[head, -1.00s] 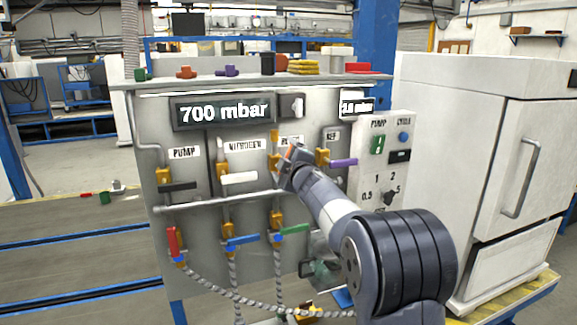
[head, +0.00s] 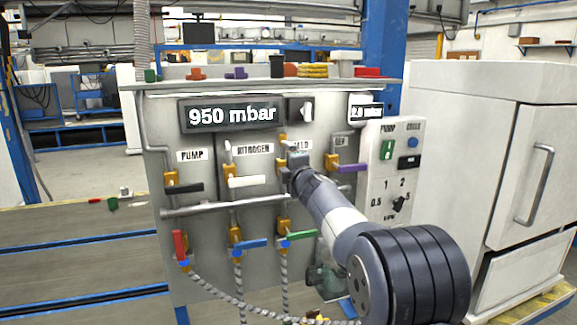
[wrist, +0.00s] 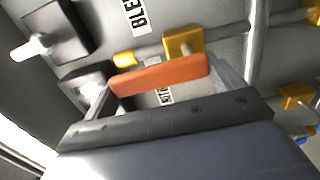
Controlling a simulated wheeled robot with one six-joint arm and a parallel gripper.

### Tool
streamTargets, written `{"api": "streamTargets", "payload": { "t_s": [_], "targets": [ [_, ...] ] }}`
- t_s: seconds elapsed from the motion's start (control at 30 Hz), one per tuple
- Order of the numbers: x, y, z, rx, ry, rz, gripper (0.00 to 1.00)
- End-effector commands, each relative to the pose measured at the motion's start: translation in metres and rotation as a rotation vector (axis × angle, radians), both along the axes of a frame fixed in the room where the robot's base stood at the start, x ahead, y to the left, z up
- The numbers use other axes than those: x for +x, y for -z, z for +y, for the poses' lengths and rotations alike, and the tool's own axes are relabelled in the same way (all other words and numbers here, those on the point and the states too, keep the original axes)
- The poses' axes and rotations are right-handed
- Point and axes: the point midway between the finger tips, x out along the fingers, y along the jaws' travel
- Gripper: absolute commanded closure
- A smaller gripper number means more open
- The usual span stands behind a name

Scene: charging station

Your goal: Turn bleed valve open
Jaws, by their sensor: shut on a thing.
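The bleed valve's orange handle (wrist: 160,75) lies between the two fingers of my gripper (wrist: 165,80) in the wrist view, and the gripper is shut on it. The handle is attached near a brass-yellow valve body (wrist: 181,42) on a grey pipe. Part of the BLEED label (wrist: 136,14) shows above it. In the head view my gripper (head: 297,160) is at the panel, just below the partly covered bleed label (head: 301,146). There the gripper hides the handle.
The large display (head: 232,115) reads 950 mbar. A black pump handle (head: 184,188), a white nitrogen handle (head: 247,181) and a purple handle (head: 353,168) are on the same panel. Red (head: 179,245), blue (head: 250,244) and green (head: 301,235) handles sit lower, above braided hoses.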

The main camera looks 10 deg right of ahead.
Motion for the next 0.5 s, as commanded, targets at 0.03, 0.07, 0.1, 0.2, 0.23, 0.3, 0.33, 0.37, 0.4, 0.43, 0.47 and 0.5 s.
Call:
{"api": "streamTargets", "payload": {
  "t_s": [0.03,0.07,0.1,0.2,0.23,0.3,0.33,0.37,0.4,0.43,0.47,0.5],
  "targets": [
    [0.0000,0.0003,0.0006,-0.006,-0.001,-0.001,0.52],
    [0.0000,0.0003,0.0006,-0.006,-0.001,-0.001,0.52],
    [0.0000,0.0004,0.0006,-0.007,-0.002,0.000,0.52],
    [0.0000,0.0004,0.0006,-0.007,-0.002,0.000,0.52],
    [0.0000,0.0005,0.0006,-0.007,-0.002,0.000,0.52],
    [0.0000,0.0005,0.0006,-0.007,-0.002,0.000,0.07],
    [0.0000,0.0005,0.0006,-0.007,-0.002,0.000,0.05],
    [0.0000,0.0006,0.0005,-0.006,-0.001,0.000,0.02],
    [0.0000,0.0005,0.0005,-0.006,-0.001,0.000,0.00],
    [0.0000,0.0005,0.0004,-0.005,-0.001,0.000,0.00],
    [0.0000,0.0005,0.0004,-0.005,-0.001,0.000,0.00],
    [0.0000,0.0005,0.0004,-0.005,-0.001,0.000,0.00]
  ]
}}
